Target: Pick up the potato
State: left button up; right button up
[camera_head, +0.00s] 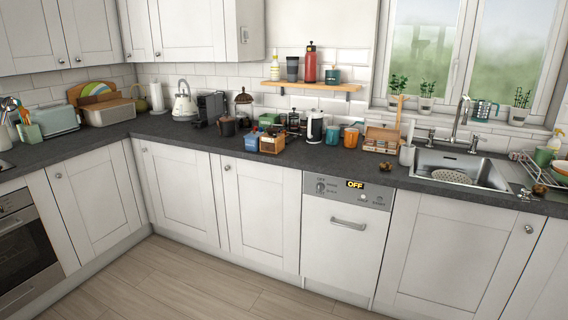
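I cannot make out the potato with certainty. A small brown rounded thing (539,190) lies on the slate worktop right of the sink, near the front edge; it may be the potato, but it is too small to tell. Another yellow-brown thing (560,168) sits by the dish rack at the right edge of the picture, also unclear. Neither of my grippers shows in the head view.
The sink (425,160) with its tap (460,115) is left of the small brown thing. A dish rack (530,165) is behind it. Jars, mugs (351,137) and a wooden box (272,144) crowd the middle worktop. The floor (190,285) in front is clear.

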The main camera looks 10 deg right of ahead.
aim_at(385, 165)
jog(key=i+z, duration=0.1)
jog(key=i, duration=0.6)
jog(key=i+j, duration=0.15)
jog(key=i, duration=0.5)
jog(key=i+j+z, duration=0.15)
jog(key=i, duration=0.55)
